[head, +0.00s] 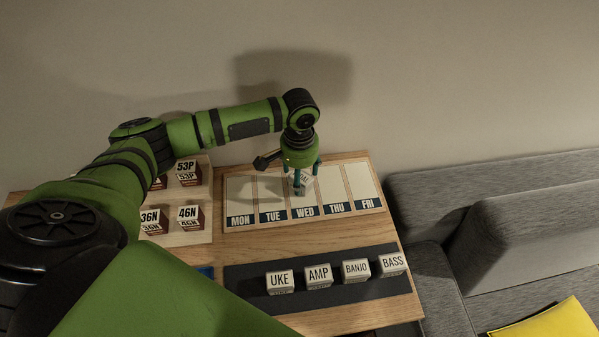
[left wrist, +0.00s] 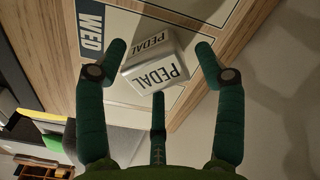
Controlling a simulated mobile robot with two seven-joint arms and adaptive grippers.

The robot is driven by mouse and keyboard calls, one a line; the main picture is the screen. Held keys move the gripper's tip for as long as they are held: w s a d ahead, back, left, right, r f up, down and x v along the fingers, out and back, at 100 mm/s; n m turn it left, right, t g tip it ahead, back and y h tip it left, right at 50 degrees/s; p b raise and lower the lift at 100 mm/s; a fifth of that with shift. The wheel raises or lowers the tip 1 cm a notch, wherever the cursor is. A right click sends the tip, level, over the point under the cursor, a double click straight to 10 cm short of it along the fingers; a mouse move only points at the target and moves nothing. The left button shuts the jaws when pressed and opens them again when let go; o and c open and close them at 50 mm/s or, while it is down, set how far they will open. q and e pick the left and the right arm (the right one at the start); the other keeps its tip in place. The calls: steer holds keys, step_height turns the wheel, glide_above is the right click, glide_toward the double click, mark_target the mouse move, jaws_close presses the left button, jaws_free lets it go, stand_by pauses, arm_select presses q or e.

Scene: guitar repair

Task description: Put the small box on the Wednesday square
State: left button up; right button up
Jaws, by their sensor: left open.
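The small box (left wrist: 154,69) is white and labelled PEDAL. In the left wrist view it lies on the white day board, by the WED label (left wrist: 91,28). In the head view the small box (head: 305,178) is partly hidden by my gripper and lies in the column above WED. My left gripper (head: 302,185) points down over it. In the left wrist view the fingers of my left gripper (left wrist: 157,60) are spread around the box, apart from its sides. The Wednesday square (head: 305,200) is partly covered by the gripper and box. My right gripper is not in view.
The day board (head: 240,190) has columns MON to FRI. In front, a dark strip (head: 250,277) holds several white boxes: UKE, AMP, BANJO and BASS. Numbered boxes (head: 189,217) stand on a pale tray at left. A grey sofa (head: 530,225) is to the right.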

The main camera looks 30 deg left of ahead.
arm_select(q)
steer(key=shift+r, duration=0.25)
step_height(320, 180, up, 12)
steer(key=b, duration=0.1)
steer(key=shift+b, duration=0.35)
steer(key=shift+f, duration=0.1)
